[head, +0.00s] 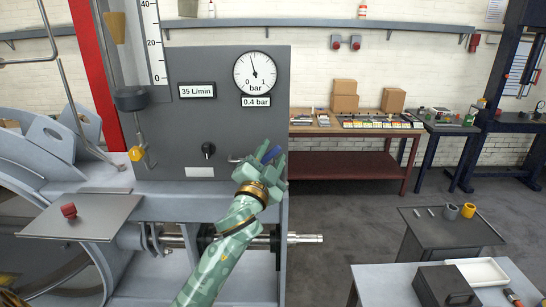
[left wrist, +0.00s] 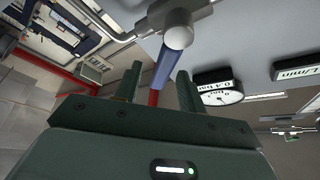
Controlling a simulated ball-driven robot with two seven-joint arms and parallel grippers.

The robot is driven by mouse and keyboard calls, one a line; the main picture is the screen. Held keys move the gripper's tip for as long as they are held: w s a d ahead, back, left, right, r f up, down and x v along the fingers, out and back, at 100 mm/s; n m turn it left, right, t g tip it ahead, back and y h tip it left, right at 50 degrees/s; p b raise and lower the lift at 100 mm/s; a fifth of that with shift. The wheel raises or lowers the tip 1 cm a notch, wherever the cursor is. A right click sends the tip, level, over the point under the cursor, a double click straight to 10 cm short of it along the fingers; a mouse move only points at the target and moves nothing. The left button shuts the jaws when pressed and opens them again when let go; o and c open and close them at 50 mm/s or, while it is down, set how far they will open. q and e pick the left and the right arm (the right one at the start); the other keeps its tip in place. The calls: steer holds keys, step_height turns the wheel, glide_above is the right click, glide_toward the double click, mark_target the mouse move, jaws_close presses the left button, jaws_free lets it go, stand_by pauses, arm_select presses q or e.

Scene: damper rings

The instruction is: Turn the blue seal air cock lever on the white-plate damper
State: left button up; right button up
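The blue lever (head: 270,155) sticks out at the lower right of the grey gauge panel (head: 228,120). In the left wrist view, the blue lever (left wrist: 167,66) hangs from a pale round hub on a grey pipe fitting. My left gripper (head: 267,164) is at the lever and partly hides it in the head view. In the left wrist view, its fingers (left wrist: 159,88) are apart, and the lever's end reaches toward the gap between them. I cannot tell whether either finger touches it. A small white plate (head: 199,172) is on the panel. My right gripper is not in view.
The panel bears a round bar gauge (head: 255,72), a 35 L/min display (head: 197,90) and a black knob (head: 208,150). A shaft (head: 305,239) projects below. A dark table (head: 450,228) with rings and a pale bench (head: 385,283) stand at right. Floor between is clear.

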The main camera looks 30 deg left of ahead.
arm_select(q)
steer(key=shift+s+f, duration=0.2)
steer(key=shift+s, duration=0.15)
steer(key=shift+s, duration=0.1)
steer(key=shift+s+d+f, duration=0.1)
steer(key=shift+s, duration=0.05)
steer(key=shift+v, duration=2.75)
